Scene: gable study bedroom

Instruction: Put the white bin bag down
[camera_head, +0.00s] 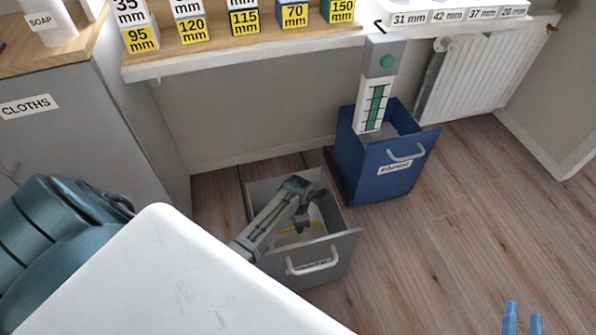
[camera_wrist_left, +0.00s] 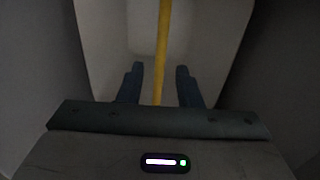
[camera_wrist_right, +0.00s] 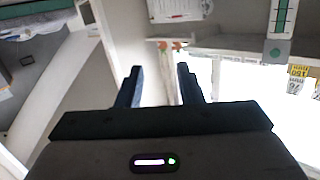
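The white bin bag (camera_head: 316,214) appears as a pale shape with a yellow strip (camera_head: 298,232), low inside the open grey drawer-like bin (camera_head: 335,252). My left arm reaches down into this bin, and its gripper (camera_head: 304,222) is partly hidden there. In the left wrist view, the left fingers (camera_wrist_left: 158,70) stand apart with the yellow strip (camera_wrist_left: 163,40) running between them, clear of both. The pale surface of the bag or bin floor (camera_wrist_left: 205,35) lies behind. My right gripper (camera_head: 524,305) is open and empty at the lower right; its parted fingers show in the right wrist view (camera_wrist_right: 160,72).
A blue bin (camera_head: 384,176) with a handle stands right of the grey one, with a tall green-marked gauge (camera_head: 373,105) above it. A shelf (camera_head: 230,48) with labelled boxes runs along the wall. A radiator (camera_head: 483,75) is at right. Wooden floor (camera_head: 470,210) is clear at right.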

